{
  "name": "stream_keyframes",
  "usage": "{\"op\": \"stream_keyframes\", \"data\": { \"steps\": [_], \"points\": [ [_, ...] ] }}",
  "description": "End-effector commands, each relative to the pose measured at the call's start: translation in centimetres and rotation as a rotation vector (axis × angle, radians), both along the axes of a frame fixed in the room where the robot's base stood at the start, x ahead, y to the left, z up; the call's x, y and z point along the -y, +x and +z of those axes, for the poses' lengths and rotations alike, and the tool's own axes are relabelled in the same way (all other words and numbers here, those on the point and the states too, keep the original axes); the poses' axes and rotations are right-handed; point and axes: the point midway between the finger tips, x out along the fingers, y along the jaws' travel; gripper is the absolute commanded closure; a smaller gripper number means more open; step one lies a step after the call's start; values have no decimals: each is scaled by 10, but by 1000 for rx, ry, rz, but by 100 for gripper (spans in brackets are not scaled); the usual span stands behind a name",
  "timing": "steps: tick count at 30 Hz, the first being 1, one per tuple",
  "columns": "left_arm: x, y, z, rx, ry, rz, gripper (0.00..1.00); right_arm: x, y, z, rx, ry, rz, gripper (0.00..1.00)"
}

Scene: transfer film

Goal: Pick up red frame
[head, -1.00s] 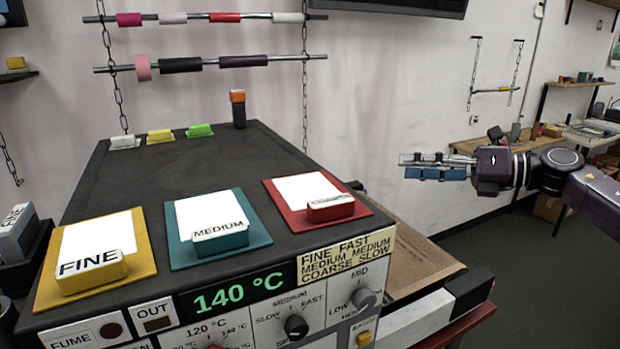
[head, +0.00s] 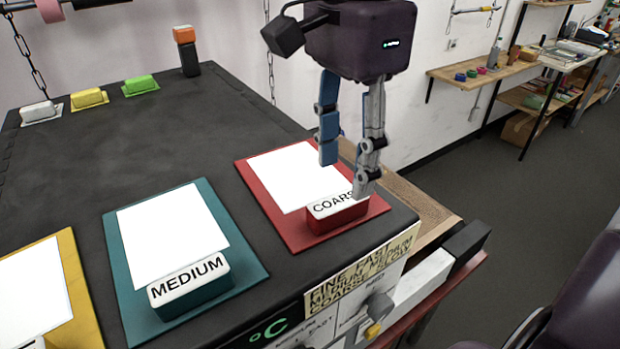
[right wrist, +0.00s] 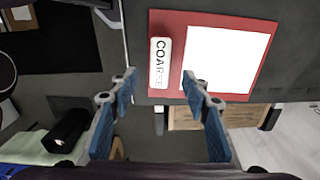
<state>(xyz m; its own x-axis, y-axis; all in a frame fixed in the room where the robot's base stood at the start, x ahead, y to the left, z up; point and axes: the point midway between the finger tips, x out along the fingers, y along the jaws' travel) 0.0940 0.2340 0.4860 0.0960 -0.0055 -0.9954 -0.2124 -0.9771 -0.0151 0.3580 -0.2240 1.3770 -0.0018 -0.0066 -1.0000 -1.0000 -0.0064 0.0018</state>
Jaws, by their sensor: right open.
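The red frame (head: 284,228) lies flat on the dark machine top at its right front corner. It bears a white sheet (head: 296,172) and a red block with a white top marked COARSE (head: 338,208). It also shows in the right wrist view (right wrist: 265,80). My right gripper (head: 345,178) is open and empty, pointing down above the right part of the frame. One finger hides the end of the block's lettering in the head view. In the right wrist view my fingers (right wrist: 160,85) are spread apart near the frame's edge. My left gripper is not in view.
A teal frame (head: 118,262) marked MEDIUM and a yellow frame (head: 82,300) lie left of the red one. Small white, yellow and green blocks and an orange-topped post (head: 187,52) stand at the back. A brown board (head: 425,208) lies beyond the machine's right side.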

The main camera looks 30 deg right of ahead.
Motion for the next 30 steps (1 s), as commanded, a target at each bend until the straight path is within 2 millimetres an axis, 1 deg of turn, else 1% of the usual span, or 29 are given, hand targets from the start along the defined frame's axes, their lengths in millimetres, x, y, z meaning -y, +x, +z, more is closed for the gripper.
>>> {"op": "stream_keyframes", "data": {
  "steps": [3,7,11,12,15,19,24,30],
  "points": [
    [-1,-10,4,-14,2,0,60,0,0,-12,-3,2,-1,56],
    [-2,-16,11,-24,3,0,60,-2,0,-23,-4,4,-1,56],
    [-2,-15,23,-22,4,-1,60,-5,0,-40,-5,4,0,56],
    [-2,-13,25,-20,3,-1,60,-5,0,-47,-5,5,-2,56],
    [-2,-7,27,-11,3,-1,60,-5,1,-60,-2,6,-4,56],
    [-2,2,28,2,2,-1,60,-5,1,-66,2,8,-4,56],
    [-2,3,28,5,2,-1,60,-5,2,-66,2,8,-5,56],
    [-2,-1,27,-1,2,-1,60,-5,2,-66,2,7,-5,79]
  ]
}}
